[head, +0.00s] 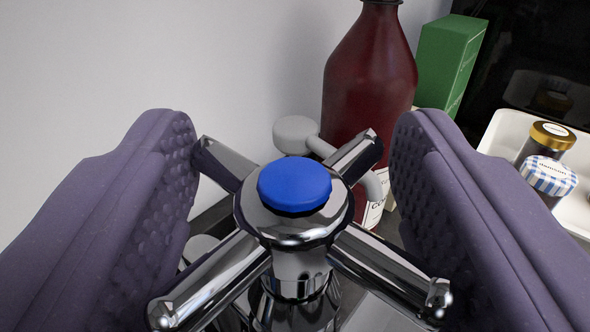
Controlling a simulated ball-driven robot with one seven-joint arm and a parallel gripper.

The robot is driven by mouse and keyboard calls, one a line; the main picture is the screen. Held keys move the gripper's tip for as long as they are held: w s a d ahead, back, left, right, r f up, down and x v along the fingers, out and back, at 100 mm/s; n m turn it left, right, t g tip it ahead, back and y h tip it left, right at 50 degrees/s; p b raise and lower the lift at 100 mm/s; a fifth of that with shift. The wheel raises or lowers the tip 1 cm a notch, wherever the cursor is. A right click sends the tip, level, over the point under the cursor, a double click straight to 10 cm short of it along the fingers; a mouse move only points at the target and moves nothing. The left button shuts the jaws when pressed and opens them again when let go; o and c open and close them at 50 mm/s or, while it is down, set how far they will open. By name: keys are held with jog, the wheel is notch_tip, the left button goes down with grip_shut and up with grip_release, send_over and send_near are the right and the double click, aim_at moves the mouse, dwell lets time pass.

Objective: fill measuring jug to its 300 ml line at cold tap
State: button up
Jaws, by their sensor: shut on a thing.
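The cold tap's chrome cross handle (295,228) fills the middle of the head view, with a round blue cap (294,185) on top. My gripper (293,150) has its two purple, dimpled pads on either side of the handle and is shut on it. The upper-left arm of the cross meets the left pad; the right pad lies beside the right-hand arms. The tap body shows below the hub. The spout's outlet, any water and the measuring jug cannot be made out in this view.
A dark red bottle (370,75) stands close behind the tap, with a white rounded piece (296,134) before it. A green box (449,62) stands behind right. A white tray (506,130) with lidded jars (548,178) is at right. A pale wall (150,60) is at left.

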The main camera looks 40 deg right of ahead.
aim_at(285, 254)
dwell(0.8)
jog(key=o, duration=1)
jog(key=shift+c, duration=0.2)
jog(key=p+v, duration=0.1)
jog(key=v, duration=0.6)
jog(key=shift+a, duration=0.15)
jog(key=shift+s+a, duration=0.15)
jog(key=shift+s, duration=0.2)
